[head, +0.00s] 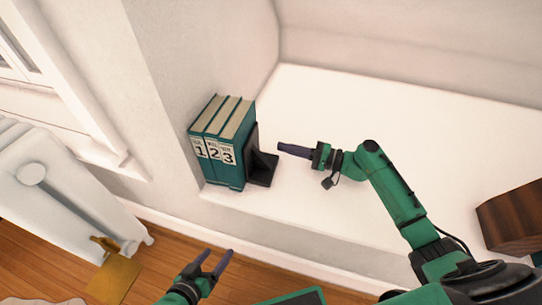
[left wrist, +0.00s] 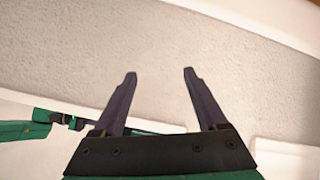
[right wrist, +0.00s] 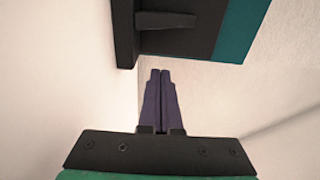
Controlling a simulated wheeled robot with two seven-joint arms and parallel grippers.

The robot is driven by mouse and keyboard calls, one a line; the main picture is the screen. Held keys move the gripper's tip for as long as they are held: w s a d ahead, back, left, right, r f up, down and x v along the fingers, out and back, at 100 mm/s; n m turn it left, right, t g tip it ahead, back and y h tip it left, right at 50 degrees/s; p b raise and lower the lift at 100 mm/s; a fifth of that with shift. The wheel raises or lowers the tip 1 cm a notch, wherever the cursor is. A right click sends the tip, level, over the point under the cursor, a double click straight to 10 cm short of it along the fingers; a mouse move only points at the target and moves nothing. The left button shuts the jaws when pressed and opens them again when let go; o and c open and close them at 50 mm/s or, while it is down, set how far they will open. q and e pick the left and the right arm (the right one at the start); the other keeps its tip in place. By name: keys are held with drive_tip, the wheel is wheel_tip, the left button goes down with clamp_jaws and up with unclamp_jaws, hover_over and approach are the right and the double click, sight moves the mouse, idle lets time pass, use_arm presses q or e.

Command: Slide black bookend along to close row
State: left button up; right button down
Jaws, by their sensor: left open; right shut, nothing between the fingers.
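The black bookend (head: 262,166) stands upright on the white ledge, at the right end of a row of teal books (head: 222,150) numbered 1, 2 and 3. Its upright plate is beside book 3; I cannot tell whether they touch. My right gripper (head: 281,148) is shut and empty, just to the right of the bookend with a small space between. In the right wrist view the bookend (right wrist: 165,40) is ahead of the shut fingertips, with a teal book (right wrist: 241,30) beside it. My left gripper (head: 222,256) is open and empty, low in front of the ledge.
The white ledge (head: 330,110) is clear behind and to the right of my right gripper. A dark wooden object (head: 512,218) stands at the far right. A wall closes the row's left side. A radiator (head: 60,180) stands at the left, above the wooden floor.

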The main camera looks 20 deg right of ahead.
sight(265, 158)
drive_tip(key=shift+x, duration=1.15)
drive_tip(key=s+a, duration=0.2)
drive_tip(key=a, duration=0.1)
drive_tip(key=shift+s+r+p, duration=0.1)
drive_tip(key=shift+p, duration=0.2)
use_arm(q)
drive_tip(key=shift+a+r+g, duration=0.1)
drive_tip(key=shift+a+g, duration=0.2)
use_arm(e)
drive_tip(key=shift+s+a, duration=0.15)
use_arm(q)
drive_tip(key=shift+r, duration=0.1)
use_arm(e)
drive_tip(key=shift+s+a+p, duration=0.5)
drive_tip(key=shift+a, duration=0.05)
drive_tip(key=shift+s+a, duration=0.15)
use_arm(q)
drive_tip(key=shift+s+a+r+g+y, duration=0.15)
drive_tip(key=shift+a+g+y, duration=0.15)
drive_tip(key=shift+a, duration=0.15)
drive_tip(key=shift+a+r+g+y, duration=0.1)
drive_tip(key=shift+a+g+y, duration=0.2)
drive_tip(key=shift+a, duration=0.15)
